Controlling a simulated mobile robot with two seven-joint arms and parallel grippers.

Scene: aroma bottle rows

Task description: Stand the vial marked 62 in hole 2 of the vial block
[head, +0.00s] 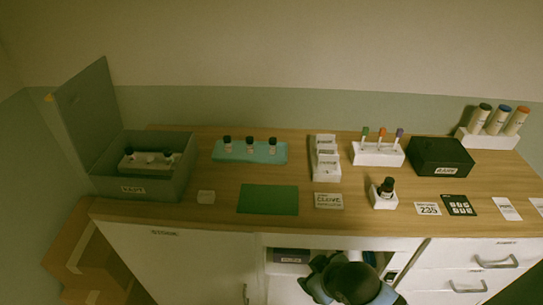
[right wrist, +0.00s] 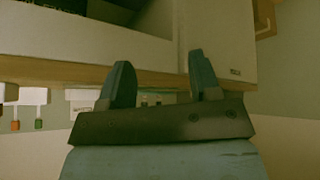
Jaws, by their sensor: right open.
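Three dark-capped vials (head: 250,146) stand in a teal block (head: 280,157) at the back of the counter. A pale block with dark-capped vials (head: 151,158) sits inside an open grey box (head: 140,190) at the left. Another dark bottle (head: 387,187) stands in a small white holder (head: 383,202) at the front. The number 62 is not readable on any vial, and I cannot tell which block is the vial block. My right gripper (right wrist: 161,84) is open and empty in the right wrist view. My left gripper is not identifiable in the head view.
A green mat (head: 268,199) and several cards lie along the front. Behind are a white holder with coloured-top tubes (head: 379,155), a black box (head: 441,157) and a rack of large tubes (head: 490,135). The box lid (head: 85,105) stands open. A cabinet compartment below is open.

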